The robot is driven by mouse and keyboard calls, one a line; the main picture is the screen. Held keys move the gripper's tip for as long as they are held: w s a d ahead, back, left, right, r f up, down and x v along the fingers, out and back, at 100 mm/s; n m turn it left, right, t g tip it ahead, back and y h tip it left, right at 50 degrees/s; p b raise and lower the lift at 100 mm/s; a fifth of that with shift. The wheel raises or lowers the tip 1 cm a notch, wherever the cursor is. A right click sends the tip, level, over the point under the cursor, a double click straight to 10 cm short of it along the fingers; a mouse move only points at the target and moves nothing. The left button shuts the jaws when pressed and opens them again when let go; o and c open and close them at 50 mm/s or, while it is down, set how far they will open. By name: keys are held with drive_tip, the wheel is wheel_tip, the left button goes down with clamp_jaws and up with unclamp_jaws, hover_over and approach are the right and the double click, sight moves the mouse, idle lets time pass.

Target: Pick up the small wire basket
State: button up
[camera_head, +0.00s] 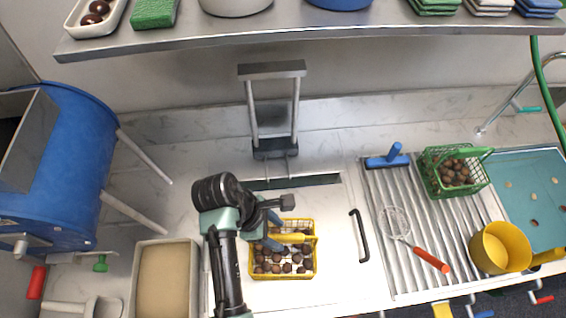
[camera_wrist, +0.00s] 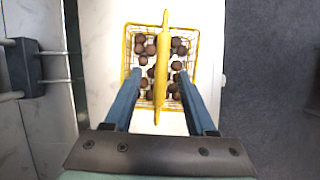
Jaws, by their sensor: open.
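A yellow wire basket (camera_head: 252,262) with brown chestnuts in it stands on the pale counter in the middle of the head view. Its solid yellow handle bar (camera_wrist: 161,60) spans the top of the basket. My gripper (camera_head: 279,231) is over the basket's back part. In the wrist view my gripper (camera_wrist: 159,78) is open, one blue finger on each side of the handle bar, with visible gaps and no contact seen. A green wire basket (camera_head: 430,180), also holding chestnuts, stands on the ribbed drainboard to the right.
A blue drum (camera_head: 75,150) and a sand-coloured tray (camera_head: 136,280) are at left. A metal press-like frame (camera_head: 247,105) stands behind the yellow basket. A black handle (camera_head: 360,235), a whisk (camera_head: 430,260) and a yellow pot (camera_head: 490,250) are at right. A shelf (camera_head: 330,32) overhangs the back.

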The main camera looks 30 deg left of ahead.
sight(288, 242)
drive_tip(key=shift+p+x, duration=0.85)
drive_tip(key=shift+x, duration=2.85)
drive_tip(key=shift+s, duration=0.15)
clamp_jaws()
